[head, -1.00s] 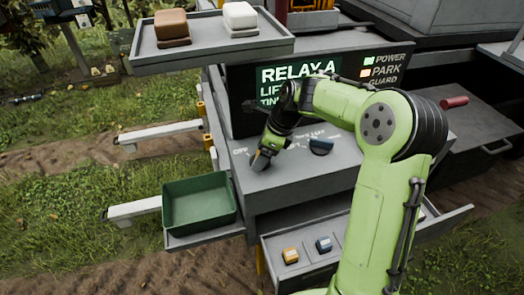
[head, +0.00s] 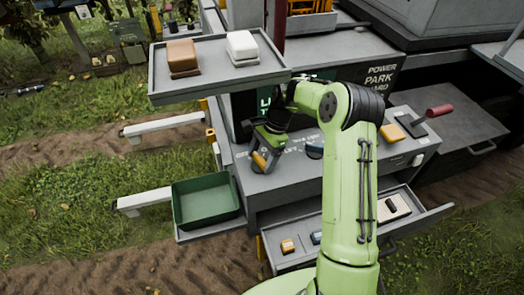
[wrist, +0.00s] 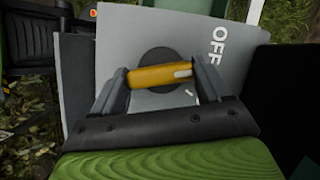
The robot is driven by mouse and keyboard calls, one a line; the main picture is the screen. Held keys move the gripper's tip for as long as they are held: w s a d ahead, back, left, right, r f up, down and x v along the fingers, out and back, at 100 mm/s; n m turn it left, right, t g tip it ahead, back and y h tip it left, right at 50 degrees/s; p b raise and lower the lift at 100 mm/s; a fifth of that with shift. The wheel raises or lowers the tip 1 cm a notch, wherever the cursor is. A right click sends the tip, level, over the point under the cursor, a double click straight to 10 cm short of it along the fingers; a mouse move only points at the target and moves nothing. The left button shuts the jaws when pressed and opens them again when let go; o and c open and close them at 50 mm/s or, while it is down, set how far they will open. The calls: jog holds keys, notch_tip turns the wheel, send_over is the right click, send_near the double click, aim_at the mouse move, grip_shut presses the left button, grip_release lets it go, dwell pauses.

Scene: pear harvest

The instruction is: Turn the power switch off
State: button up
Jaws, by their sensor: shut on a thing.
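The power switch (wrist: 150,76) is a yellow-orange bar handle on a dark round base, set in a grey panel (wrist: 135,35). In the wrist view the white mark on its end points right, towards the white word OFF (wrist: 218,47) on the panel. My gripper (wrist: 161,72) is shut on the handle, one finger at each end. In the head view my gripper (head: 265,150) is down at the left end of the grey console top, with the orange handle (head: 260,160) just showing. My arm hides part of the console lettering and the screen (head: 265,103).
A raised grey tray (head: 220,83) with a brown and a white block overhangs the console's left. A green bin (head: 205,202) stands below it at left. An open drawer (head: 412,218) with small blocks sits under the console. A red handle (head: 440,110) is at right.

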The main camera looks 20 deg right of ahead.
jog(key=shift+r+n+g+p, duration=0.1)
jog(key=shift+n+g+p, duration=0.35)
jog(key=shift+n, duration=0.65)
jog(key=o, duration=1)
jog(key=p+v, duration=0.1)
jog(key=v, duration=1.1)
jog(key=shift+w+a, duration=0.1)
jog(key=shift+a, duration=0.1)
